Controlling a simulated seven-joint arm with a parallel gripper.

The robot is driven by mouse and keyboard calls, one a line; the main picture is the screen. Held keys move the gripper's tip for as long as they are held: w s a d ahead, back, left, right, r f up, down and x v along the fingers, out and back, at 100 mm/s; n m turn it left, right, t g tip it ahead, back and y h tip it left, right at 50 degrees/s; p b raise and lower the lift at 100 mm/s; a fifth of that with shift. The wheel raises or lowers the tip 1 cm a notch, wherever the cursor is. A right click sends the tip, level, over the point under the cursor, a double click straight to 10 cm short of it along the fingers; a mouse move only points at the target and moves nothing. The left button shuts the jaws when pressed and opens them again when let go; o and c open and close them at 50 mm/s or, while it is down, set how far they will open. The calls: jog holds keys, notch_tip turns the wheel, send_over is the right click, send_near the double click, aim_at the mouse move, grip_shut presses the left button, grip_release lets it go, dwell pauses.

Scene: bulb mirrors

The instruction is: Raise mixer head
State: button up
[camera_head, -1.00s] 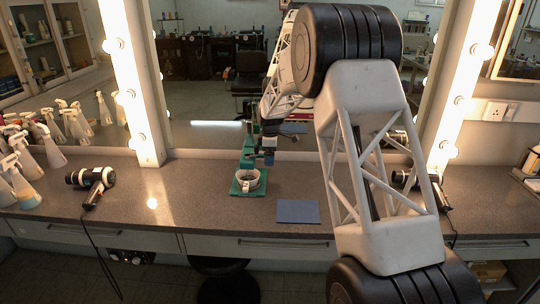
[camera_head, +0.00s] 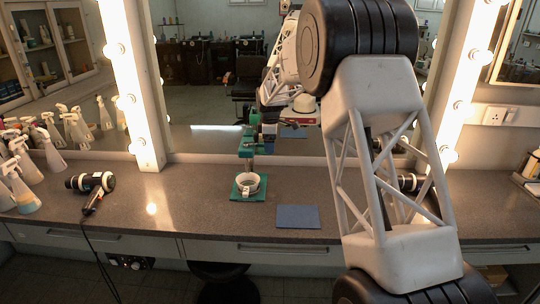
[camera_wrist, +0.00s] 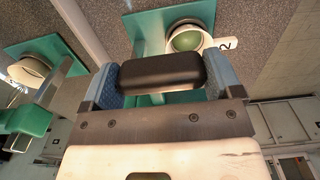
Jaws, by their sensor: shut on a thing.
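The green mixer stands on the counter against the mirror, with its flat green base (camera_head: 238,196) and a white bowl (camera_head: 246,184) on it. The green mixer head (camera_head: 246,152) is above the bowl. How the handle joins the head is hidden.
A blue mat (camera_head: 298,216) lies right of the mixer. A black hair dryer (camera_head: 91,184) with a cord and several spray bottles (camera_head: 22,185) are at the left. Mirror (camera_head: 210,110) and bulb posts (camera_head: 131,90) bound the back.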

jog(key=shift+r, duration=0.8)
jog(key=o, duration=1.1)
jog(key=shift+r, duration=3.9)
